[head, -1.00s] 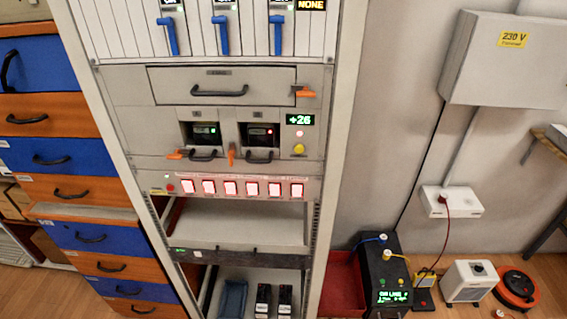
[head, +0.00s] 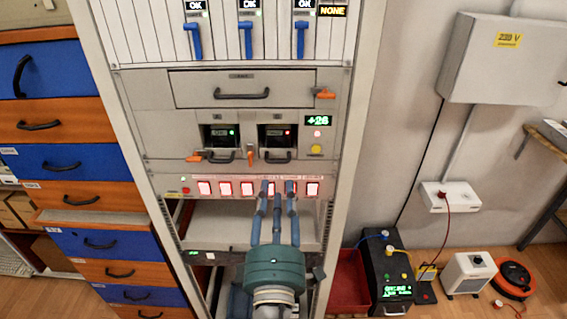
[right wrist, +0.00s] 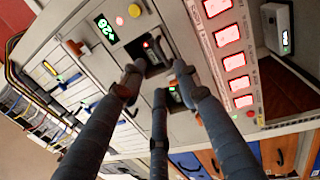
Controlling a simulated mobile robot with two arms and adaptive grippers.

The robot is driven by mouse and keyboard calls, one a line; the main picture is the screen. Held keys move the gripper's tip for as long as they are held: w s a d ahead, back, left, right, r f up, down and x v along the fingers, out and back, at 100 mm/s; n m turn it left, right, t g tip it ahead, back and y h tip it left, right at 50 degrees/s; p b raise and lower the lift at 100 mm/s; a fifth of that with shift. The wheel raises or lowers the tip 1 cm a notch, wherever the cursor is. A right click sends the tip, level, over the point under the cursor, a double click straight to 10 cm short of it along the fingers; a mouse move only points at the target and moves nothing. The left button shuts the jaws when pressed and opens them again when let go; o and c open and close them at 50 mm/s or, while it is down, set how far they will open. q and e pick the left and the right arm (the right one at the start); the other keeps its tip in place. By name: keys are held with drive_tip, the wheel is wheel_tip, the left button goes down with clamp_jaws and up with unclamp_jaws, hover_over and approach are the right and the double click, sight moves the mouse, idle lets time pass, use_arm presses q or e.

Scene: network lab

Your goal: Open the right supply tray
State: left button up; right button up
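The right supply tray (head: 277,135) is in the rack, beside the left supply tray (head: 220,136). It looks shut, with a dark handle (head: 280,157) below its window and a red light. An orange latch (head: 250,153) stands between the trays. My right gripper (head: 277,187) is below the right tray in the head view, its fingers over the row of lit red switches. In the right wrist view its fingers (right wrist: 160,82) are spread and empty, with the right tray's window (right wrist: 152,52) beyond them. The fingers partly hide both trays there. My left gripper is not in view.
A wide drawer (head: 242,89) with an orange latch (head: 324,93) sits above the trays. A +26 display (head: 318,121) and yellow button (head: 316,149) are to their right. Blue and orange drawers (head: 75,161) stand at the left.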

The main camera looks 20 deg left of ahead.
sight(278, 162)
drive_tip(key=p+x, duration=0.2)
drive_tip(key=x, duration=0.6)
drive_tip(key=shift+w+a, duration=0.15)
drive_tip(key=shift+w, duration=0.15)
clamp_jaws()
